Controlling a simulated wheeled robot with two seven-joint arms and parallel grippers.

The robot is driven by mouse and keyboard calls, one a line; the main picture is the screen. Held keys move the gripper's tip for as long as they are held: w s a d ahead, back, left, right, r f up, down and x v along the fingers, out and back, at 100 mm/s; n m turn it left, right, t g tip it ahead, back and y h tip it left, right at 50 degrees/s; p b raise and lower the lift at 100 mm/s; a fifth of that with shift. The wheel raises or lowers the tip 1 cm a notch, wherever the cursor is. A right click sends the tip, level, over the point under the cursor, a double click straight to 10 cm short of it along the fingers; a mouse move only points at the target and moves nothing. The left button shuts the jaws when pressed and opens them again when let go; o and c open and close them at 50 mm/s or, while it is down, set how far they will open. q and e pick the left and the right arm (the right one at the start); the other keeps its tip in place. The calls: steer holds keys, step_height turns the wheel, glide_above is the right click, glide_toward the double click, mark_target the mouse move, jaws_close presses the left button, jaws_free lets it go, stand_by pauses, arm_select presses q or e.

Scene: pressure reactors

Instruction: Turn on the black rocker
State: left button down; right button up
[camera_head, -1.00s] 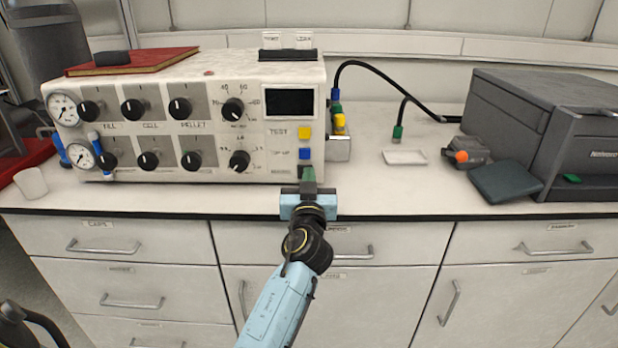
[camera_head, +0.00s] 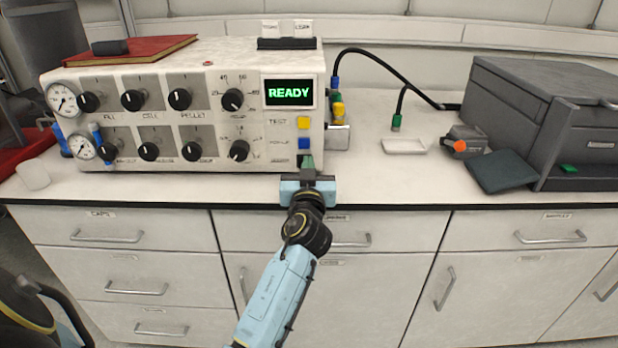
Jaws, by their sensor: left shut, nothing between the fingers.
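The white control box (camera_head: 225,60) stands on the bench. Its display (camera_head: 289,93) is lit with green READY text. Below the display are a yellow button (camera_head: 304,123) and a blue button (camera_head: 304,143). My left gripper (camera_head: 307,164) is shut and empty, with its fingertips at the lower right of the box's front, just below the blue button. I cannot make out the black rocker; my fingers cover the spot under the blue button. Whether the fingertips touch the panel is unclear. My right gripper is not in view.
Several black knobs (camera_head: 180,99) and two gauges (camera_head: 62,98) are on the panel's left. A red book (camera_head: 150,47) lies on top. A white tray (camera_head: 404,146), a black cable (camera_head: 375,62) and a grey machine (camera_head: 540,110) are to the right. The bench front is mostly clear.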

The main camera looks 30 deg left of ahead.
arm_select(q)
steer(key=shift+s+d, duration=0.2)
steer(key=shift+d, duration=0.1)
steer(key=s+d+r, duration=0.2)
steer(key=s+d, duration=0.5)
steer(key=s, duration=0.4)
steer(key=shift+r, duration=0.15)
